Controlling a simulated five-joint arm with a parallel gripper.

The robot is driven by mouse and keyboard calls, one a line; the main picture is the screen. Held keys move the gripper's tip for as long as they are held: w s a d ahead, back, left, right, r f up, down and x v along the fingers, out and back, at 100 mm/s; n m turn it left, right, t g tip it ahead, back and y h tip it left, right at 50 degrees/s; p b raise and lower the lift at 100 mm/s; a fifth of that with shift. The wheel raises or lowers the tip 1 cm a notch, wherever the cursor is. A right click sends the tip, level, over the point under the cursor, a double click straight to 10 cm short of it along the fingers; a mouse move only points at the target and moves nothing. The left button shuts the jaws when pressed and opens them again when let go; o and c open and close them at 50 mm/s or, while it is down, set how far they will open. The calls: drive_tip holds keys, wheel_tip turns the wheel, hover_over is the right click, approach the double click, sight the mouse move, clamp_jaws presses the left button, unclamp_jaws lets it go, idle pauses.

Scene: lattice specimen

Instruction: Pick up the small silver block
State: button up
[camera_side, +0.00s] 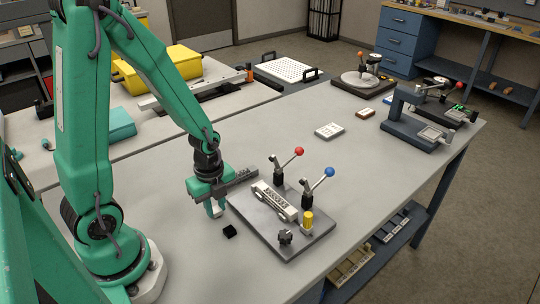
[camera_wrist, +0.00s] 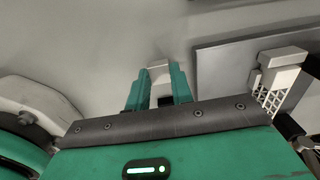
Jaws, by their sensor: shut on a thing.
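My gripper (camera_side: 215,208) points down over the table, just left of the metal fixture plate. In the wrist view its two green fingers (camera_wrist: 159,88) are closed on a small pale silver block (camera_wrist: 160,65), which shows between their tips.
A small black block (camera_side: 230,231) lies on the table near my gripper. The fixture plate (camera_side: 310,247) bears a lattice specimen (camera_side: 273,200), red-knobbed and blue-knobbed clamps and a yellow cylinder (camera_side: 307,220). A dark press (camera_side: 408,122) stands farther right.

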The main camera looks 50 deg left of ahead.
sight(216, 209)
drive_tip(key=shift+r, duration=1.5)
drive_tip(key=s+d+r, duration=0.4)
drive_tip(key=d+r, duration=0.3)
drive_tip(key=d, duration=0.3)
drive_tip(key=shift+s+d, duration=0.2)
drive_tip(key=shift+d, duration=0.2)
drive_tip(key=shift+w, duration=0.15)
drive_tip(key=w+a+n, duration=0.2)
drive_tip(key=w+n, duration=0.3)
drive_tip(key=w+a+n, duration=0.3)
drive_tip(key=w+n, duration=0.3)
drive_tip(key=w+a+f+n, duration=0.1)
drive_tip(key=w+a+n, duration=0.1)
drive_tip(key=w+n, duration=0.3)
drive_tip(key=shift+w+a+n, duration=0.25)
drive_tip(key=shift+n, duration=0.05)
drive_tip(key=shift+w+a+f+n, duration=0.15)
drive_tip(key=shift+w+a+n, duration=0.4)
drive_tip(key=shift+n, duration=0.15)
